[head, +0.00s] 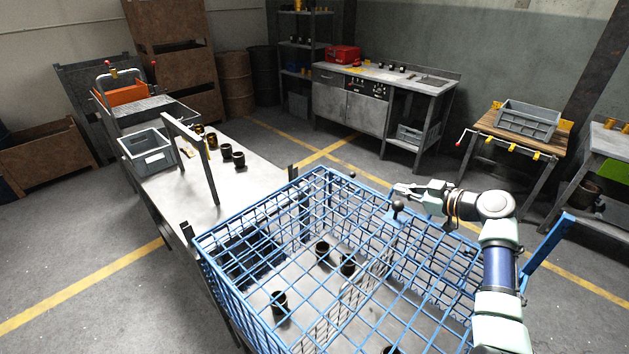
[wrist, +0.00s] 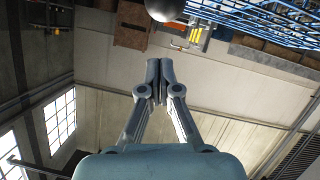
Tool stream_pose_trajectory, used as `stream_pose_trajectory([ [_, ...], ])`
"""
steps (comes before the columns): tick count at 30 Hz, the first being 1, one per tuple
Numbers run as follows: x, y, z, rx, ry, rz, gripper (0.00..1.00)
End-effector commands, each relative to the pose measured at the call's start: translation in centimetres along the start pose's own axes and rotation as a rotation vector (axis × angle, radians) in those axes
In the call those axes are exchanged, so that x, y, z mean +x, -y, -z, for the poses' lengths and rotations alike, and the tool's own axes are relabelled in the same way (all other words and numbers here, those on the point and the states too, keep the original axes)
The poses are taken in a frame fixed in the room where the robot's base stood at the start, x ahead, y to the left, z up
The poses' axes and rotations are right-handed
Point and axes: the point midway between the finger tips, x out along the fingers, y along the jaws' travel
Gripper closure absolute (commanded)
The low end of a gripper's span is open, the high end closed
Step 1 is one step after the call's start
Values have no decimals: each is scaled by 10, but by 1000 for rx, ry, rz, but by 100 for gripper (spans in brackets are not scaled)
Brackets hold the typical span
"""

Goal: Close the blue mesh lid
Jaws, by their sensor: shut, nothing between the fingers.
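A blue mesh cage (head: 213,262) fills the lower middle of the head view, and its blue mesh lid (head: 345,205) overlaps the cage bars, so its exact angle is unclear. A dark round knob (head: 398,206) stands on a small blue plate at the mesh's far right part. My gripper (head: 402,188) is shut and empty, just behind and above the knob in the picture.
Several black cylindrical parts (head: 322,251) lie inside the cage. A steel table (head: 190,205) with an upright frame and grey crate (head: 148,158) adjoins it on the left. A blue bar (head: 548,250) rises right of my arm. Open floor lies behind the cage.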

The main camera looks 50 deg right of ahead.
Motion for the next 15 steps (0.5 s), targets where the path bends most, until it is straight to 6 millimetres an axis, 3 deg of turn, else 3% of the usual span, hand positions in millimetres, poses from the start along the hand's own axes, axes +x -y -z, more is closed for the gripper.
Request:
stream_pose_trajectory([
  [1,-18,-3,1,-1,0,-4,100],
  [6,-64,-4,3,-2,-2,-5,100],
  [10,-87,-5,4,-4,-4,-3,100],
  [15,-99,-4,4,-3,-4,-1,100],
])
